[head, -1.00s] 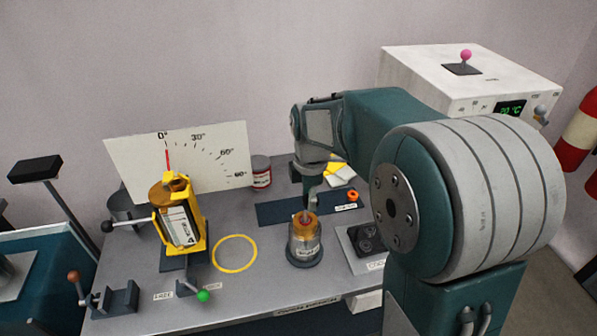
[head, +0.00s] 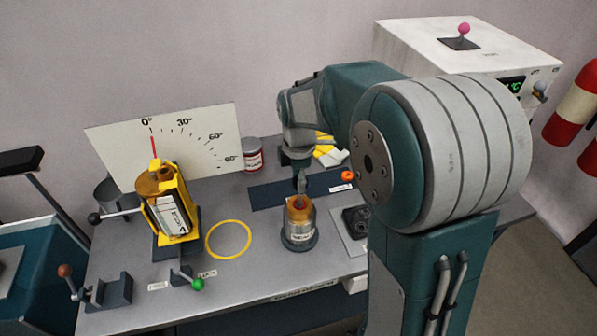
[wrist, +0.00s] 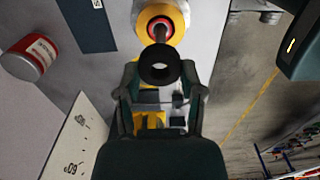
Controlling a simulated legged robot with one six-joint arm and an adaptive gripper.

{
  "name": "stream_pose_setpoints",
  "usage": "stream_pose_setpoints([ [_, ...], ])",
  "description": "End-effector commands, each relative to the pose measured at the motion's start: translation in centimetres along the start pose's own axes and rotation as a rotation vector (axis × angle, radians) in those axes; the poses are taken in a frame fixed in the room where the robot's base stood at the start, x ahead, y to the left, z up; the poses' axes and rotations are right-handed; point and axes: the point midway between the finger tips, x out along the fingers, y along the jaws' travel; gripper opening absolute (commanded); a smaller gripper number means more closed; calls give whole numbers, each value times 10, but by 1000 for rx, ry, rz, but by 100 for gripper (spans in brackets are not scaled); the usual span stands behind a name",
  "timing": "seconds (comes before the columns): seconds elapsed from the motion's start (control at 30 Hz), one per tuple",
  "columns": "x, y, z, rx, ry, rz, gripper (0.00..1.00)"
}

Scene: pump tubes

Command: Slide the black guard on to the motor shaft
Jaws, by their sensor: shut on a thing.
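The black guard (wrist: 161,68) is a short dark ring with a hole, held between the fingers of my gripper (wrist: 160,90) in the wrist view. The motor (head: 299,226) stands upright on the bench in the head view, with a metal body and an amber top. Its shaft shows beyond the guard in the wrist view (wrist: 159,31), inside a red ring on a yellow top. In the head view my gripper (head: 301,184) is just above the motor's top. I cannot tell whether guard and shaft touch.
A yellow-framed pump unit (head: 166,207) stands left before an angle board (head: 205,135). A yellow circle (head: 228,239) marks clear bench between it and the motor. A tray (head: 346,232) with dark parts lies right of the motor. A red-and-white can (head: 253,155) stands behind.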

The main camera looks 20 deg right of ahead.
Motion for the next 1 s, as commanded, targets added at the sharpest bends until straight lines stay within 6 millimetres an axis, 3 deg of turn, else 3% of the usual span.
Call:
stream_pose_setpoints([
  [0.4, 29, 0, 0, 0, 0, 0, 27],
  [1.0, 31, 0, 0, 0, 0, 1, 27],
])
